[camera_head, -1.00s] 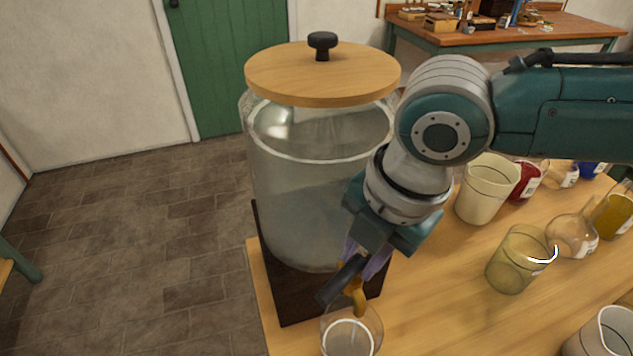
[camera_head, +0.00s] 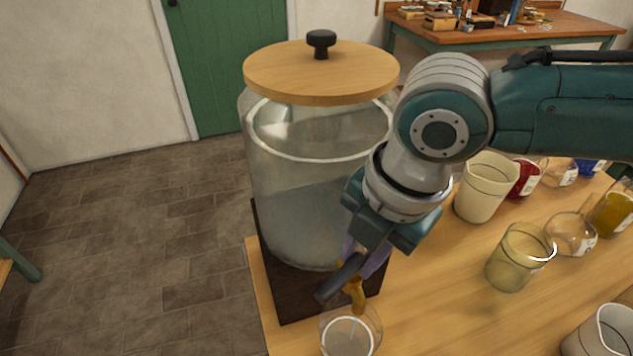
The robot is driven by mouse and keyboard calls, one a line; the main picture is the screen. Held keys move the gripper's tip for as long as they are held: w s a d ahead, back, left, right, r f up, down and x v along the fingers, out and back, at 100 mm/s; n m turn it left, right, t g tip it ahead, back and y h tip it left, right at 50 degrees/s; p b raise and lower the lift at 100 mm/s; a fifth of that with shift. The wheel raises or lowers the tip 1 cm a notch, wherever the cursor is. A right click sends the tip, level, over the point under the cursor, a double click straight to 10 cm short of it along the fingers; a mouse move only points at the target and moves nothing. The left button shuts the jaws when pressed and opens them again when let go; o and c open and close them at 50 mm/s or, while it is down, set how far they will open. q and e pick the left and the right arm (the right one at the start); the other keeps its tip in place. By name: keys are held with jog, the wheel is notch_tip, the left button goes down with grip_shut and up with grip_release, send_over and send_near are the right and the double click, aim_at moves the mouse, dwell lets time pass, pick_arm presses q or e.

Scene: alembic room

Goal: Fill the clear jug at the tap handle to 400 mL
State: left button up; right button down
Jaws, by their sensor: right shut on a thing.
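A large glass dispenser (camera_head: 290,200) with a wooden lid stands on a dark block at the table's left end. Its brass tap (camera_head: 357,296) has a black tap handle (camera_head: 338,278). My right gripper (camera_head: 350,262) reaches down from the right and is shut on the tap handle; its fingertips are partly hidden. The clear jug (camera_head: 350,336) stands directly below the tap, cut by the lower edge of the picture. A pale ring shows inside it; I cannot read its level. My left gripper is not in view.
A cream beaker (camera_head: 485,190), a yellowish beaker (camera_head: 518,258), a round flask (camera_head: 571,235) and several coloured bottles stand to the right. A white jug (camera_head: 602,335) is at the lower right. The table (camera_head: 440,300) between is clear.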

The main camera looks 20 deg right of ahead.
dwell(0.4)
jog(key=shift+s+m+p, duration=0.15)
jog(key=shift+m+p, duration=0.55)
jog(key=shift+m, duration=0.5)
jog(key=shift+m+h+p, duration=0.3)
jog(key=shift+m+p, duration=0.2)
jog(key=shift+p, duration=0.1)
dwell(1.4)
dwell(4.4)
